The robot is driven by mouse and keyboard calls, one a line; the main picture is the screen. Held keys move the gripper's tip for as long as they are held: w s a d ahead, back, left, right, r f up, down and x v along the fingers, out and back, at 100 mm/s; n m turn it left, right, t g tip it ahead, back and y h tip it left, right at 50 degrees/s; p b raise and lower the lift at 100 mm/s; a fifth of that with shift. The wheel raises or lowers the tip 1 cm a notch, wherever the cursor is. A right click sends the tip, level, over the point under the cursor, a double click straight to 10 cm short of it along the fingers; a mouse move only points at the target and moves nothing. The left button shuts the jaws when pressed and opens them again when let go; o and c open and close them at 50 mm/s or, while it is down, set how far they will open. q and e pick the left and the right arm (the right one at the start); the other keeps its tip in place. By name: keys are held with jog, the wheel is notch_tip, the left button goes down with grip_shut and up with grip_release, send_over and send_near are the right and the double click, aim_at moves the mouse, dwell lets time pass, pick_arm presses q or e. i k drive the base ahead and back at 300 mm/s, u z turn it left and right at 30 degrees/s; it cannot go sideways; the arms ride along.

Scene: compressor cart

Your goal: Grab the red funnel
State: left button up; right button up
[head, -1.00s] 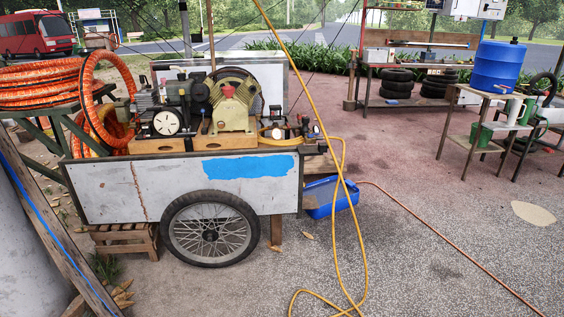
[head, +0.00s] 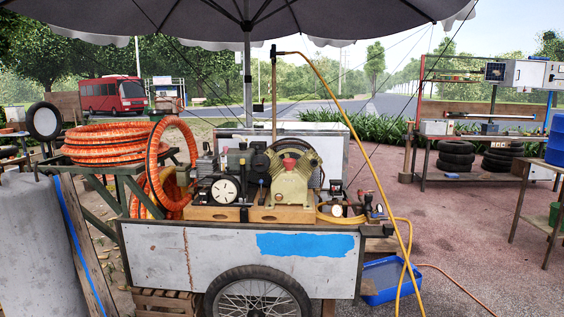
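The compressor stands in a wooden tray (head: 231,214) on the white cart (head: 212,250). Neither of my grippers shows in the head view.
Orange hose coils (head: 110,147) lie on a green stand left of the cart. A yellow hose (head: 362,150) arcs down at the right. A pressure gauge (head: 224,189) stands left of the compressor. A blue basin (head: 383,281) lies on the ground. Open ground is at the right.

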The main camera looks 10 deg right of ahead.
aim_at(289, 163)
jog(key=i, duration=3.4)
jog(key=z, duration=0.2)
